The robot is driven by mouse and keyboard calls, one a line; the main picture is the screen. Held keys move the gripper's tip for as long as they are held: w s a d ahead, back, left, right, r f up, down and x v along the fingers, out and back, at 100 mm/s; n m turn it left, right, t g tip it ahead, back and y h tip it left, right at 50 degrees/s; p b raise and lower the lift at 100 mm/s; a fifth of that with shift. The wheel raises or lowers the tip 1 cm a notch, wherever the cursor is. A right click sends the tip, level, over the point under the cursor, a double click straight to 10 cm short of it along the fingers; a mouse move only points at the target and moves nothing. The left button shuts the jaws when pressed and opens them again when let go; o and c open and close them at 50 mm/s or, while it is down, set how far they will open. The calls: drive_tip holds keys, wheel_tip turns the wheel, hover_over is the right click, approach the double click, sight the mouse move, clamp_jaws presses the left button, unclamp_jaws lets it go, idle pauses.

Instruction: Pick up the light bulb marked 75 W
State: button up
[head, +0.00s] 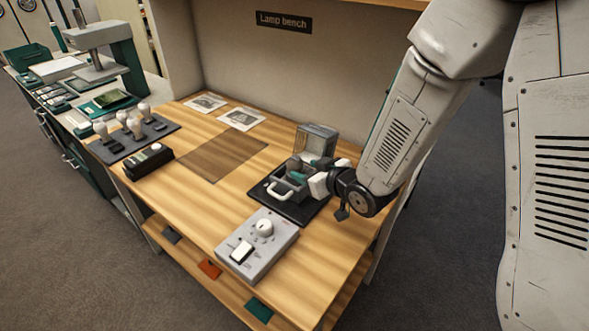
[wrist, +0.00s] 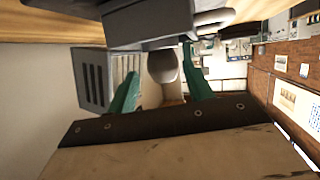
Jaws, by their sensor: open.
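Several white bulbs (head: 134,125) stand upright on a dark rack at the left end of the bench; any wattage marks are too small to read. My gripper (head: 298,173) is at a grey device (head: 317,138) on the right of the bench, with its teal fingers partly hidden.
The grey device stands on a black mat (head: 302,212) and has a white handle (head: 281,190). A grey control box (head: 257,245) with a knob is at the front. A black box (head: 148,160) lies near the rack. A brown mat (head: 222,156) in the middle is clear.

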sight(292, 165)
drive_tip(key=x, duration=0.7)
drive_tip(key=shift+a+r, duration=0.15)
drive_tip(key=c, duration=0.7)
